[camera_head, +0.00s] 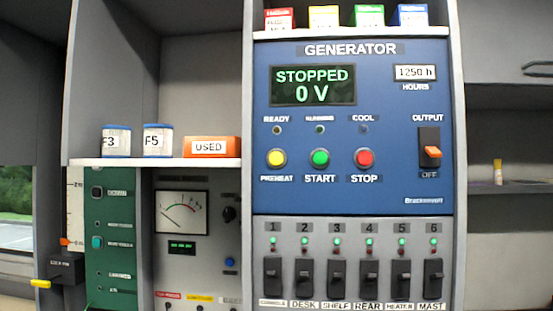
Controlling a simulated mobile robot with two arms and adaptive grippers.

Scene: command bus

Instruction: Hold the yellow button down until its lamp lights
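The yellow button (276,158) sits on the blue generator panel (400,110), above the label PREHEAT. Straight above it is a small lamp (277,130) labelled READY, which looks dark. The panel's display (313,86) reads STOPPED, 0 V. To the right of the yellow button are a green START button (320,158) and a red STOP button (364,158). Neither of my grippers is in view, and nothing covers the yellow button.
An orange OUTPUT switch (431,152) is on the panel's right, above the label OFF. Several black breaker switches (337,277) line the panel below. A shelf at left holds an orange box (211,147) marked USED and two cans. The space before the panel is clear.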

